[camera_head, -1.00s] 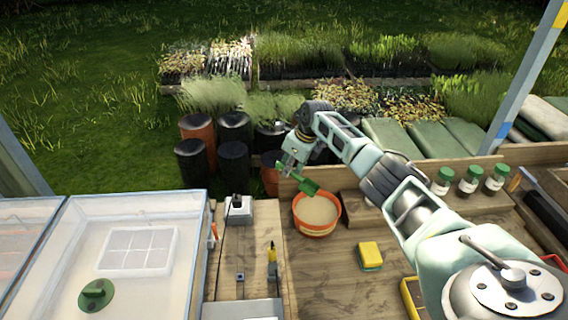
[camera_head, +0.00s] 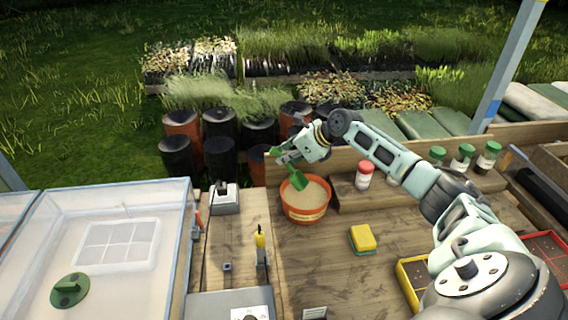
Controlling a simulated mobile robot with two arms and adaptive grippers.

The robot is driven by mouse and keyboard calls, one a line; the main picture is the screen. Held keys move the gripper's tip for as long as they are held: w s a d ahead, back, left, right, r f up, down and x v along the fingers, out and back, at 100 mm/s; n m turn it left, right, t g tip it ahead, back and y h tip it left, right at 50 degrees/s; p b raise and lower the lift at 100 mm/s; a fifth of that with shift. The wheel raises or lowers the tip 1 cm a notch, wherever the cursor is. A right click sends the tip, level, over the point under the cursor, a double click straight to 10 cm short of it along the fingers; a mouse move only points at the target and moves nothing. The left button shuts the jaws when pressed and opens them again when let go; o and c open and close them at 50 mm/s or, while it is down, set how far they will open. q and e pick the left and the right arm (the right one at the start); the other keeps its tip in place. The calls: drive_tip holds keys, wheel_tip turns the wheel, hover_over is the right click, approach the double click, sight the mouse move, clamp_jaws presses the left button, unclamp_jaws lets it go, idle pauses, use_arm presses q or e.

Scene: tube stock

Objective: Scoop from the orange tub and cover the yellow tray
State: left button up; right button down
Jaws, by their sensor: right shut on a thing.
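An orange tub (camera_head: 304,215) filled with pale tan grainy material stands on the wooden bench, right of its middle seam. My right gripper (camera_head: 287,160) is shut on a green scoop (camera_head: 298,179), whose bowl hangs over the tub's back left rim. I cannot tell whether the scoop touches the material or holds any. A yellow tray (camera_head: 411,287) with brown soil shows at the lower right, partly hidden by my right arm. My left gripper is not in view.
A yellow and green sponge (camera_head: 362,238) lies between tub and tray. A red-capped jar (camera_head: 364,176) and several green-capped jars (camera_head: 489,156) stand on the back shelf. A clear-lidded box (camera_head: 120,245) fills the left. A red tray (camera_head: 545,247) sits far right.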

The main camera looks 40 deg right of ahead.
sight(293, 169)
drive_tip(key=shift+s+f+b, duration=0.1)
drive_tip(key=shift+f+b, duration=0.2)
drive_tip(key=shift+f, duration=0.35)
drive_tip(key=shift+s+f, duration=0.1)
drive_tip(key=shift+f, duration=0.4)
drive_tip(key=shift+f+t+b, duration=0.3)
drive_tip(key=shift+f+b, duration=0.2)
drive_tip(key=shift+f, duration=0.25)
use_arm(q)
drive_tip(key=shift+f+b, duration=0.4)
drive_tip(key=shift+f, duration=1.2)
use_arm(e)
drive_tip(key=shift+s+d+f, duration=0.1)
drive_tip(key=shift+d+f, duration=0.05)
drive_tip(key=shift+f, duration=0.8)
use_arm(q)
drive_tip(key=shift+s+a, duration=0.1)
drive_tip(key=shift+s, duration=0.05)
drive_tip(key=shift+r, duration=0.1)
use_arm(e)
drive_tip(key=shift+r, duration=0.1)
